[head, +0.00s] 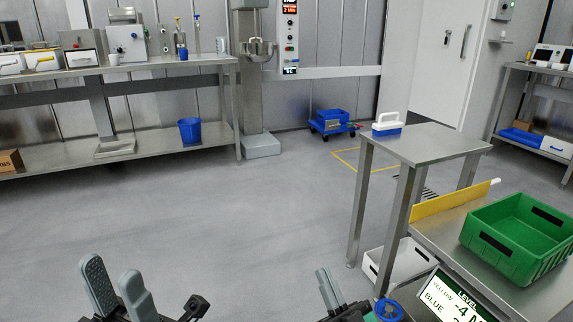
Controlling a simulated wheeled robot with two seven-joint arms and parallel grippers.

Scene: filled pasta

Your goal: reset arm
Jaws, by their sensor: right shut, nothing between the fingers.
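My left gripper (111,270) is at the bottom left of the head view. Its two grey fingers point up and stand apart, with nothing between them. My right gripper (324,272) is at the bottom, right of centre. Its fingers are together and hold nothing. Both grippers are over the open grey floor, and neither touches anything that shows. The lower parts of both arms are cut off by the frame edge.
A steel table (422,142) with a blue-and-white handled block (387,124) stands right of my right gripper. Nearer, a green crate (513,262) sits on a lower surface beside a yellow strip (455,203). A long bench (150,65) lines the back left. The middle floor is clear.

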